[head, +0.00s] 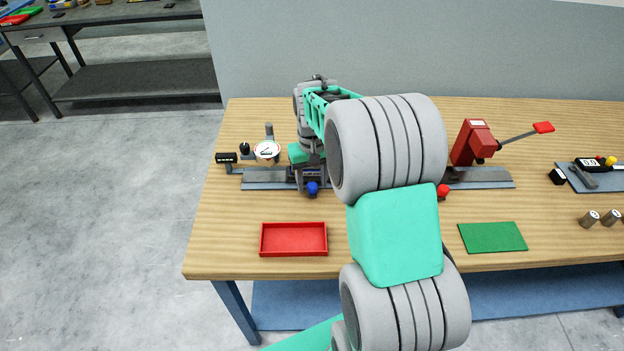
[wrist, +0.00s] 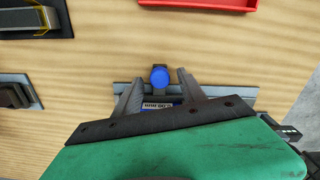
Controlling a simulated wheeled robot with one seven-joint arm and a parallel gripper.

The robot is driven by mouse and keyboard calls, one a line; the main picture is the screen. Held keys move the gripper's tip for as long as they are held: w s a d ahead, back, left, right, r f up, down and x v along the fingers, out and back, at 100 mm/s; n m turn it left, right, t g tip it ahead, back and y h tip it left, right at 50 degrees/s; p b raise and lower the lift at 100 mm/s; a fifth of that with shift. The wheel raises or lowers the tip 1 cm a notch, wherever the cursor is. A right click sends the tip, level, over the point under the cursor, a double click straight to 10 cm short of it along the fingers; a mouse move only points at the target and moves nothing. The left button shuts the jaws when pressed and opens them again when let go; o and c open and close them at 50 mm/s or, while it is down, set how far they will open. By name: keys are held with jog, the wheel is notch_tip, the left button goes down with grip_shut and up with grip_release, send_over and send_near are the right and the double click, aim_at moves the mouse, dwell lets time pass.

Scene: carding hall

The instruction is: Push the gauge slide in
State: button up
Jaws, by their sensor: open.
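The gauge slide shows a round blue knob (head: 312,188) at the front of a grey rail (head: 265,178). In the wrist view the blue knob (wrist: 159,77) is between my fingertips, with a gap on each side. A small label with "mm" on it is partly seen behind the knob. My gripper (wrist: 160,84) is open and points down over the slide. In the head view my gripper (head: 309,174) stands at the rail, behind the knob. My gripper and arm hide much of the slide and rail. I cannot tell whether a finger touches it.
A dial gauge (head: 267,150) stands just left of my gripper. A red lever press (head: 472,143) and a red knob (head: 443,190) are to the right. A red tray (head: 293,254) and green mat (head: 493,238) lie in front. Bare wood lies between tray and rail.

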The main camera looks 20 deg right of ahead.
jog(key=shift+c, duration=0.5)
grip_shut()
dwell(0.9)
